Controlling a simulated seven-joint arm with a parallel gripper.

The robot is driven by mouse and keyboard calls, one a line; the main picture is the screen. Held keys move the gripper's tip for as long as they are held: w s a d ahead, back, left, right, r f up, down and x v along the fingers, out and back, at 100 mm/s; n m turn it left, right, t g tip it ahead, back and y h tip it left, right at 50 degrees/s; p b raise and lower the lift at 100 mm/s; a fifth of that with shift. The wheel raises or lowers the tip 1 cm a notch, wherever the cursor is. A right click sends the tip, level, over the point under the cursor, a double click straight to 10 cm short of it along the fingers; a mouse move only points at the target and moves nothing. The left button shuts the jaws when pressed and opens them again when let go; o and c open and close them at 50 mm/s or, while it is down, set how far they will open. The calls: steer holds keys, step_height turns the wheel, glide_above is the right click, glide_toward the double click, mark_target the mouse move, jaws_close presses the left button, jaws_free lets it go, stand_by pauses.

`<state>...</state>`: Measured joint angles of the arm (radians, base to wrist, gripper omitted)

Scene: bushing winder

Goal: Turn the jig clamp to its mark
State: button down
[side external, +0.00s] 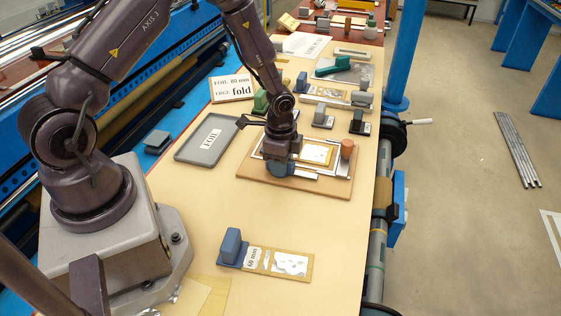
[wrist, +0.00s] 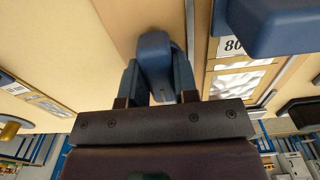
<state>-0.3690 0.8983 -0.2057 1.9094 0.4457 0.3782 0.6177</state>
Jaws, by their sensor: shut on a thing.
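My gripper (side external: 279,172) reaches down over the left part of the jig, a wooden baseboard (side external: 325,190) with metal rails and a yellowish plate (side external: 317,154). In the wrist view, my gripper (wrist: 158,88) is shut on a blue rounded piece, which I take to be the jig clamp (wrist: 153,55). The clamp stands between the two dark blue fingers. In the side view my gripper largely hides the clamp. I cannot make out the mark in either view. A brown cylinder (side external: 347,148) stands at the jig's right end.
In the wrist view, a large blue block (wrist: 275,25) is close by at upper right, near a label reading 80. A grey tray (side external: 185,155) lies left of the jig. Several blocks and plates stand behind.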

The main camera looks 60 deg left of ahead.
steer(key=shift+r, duration=0.1)
steer(key=c, duration=0.9)
jaws_free()
step_height(320, 180, up, 13)
steer(key=shift+f, duration=0.1)
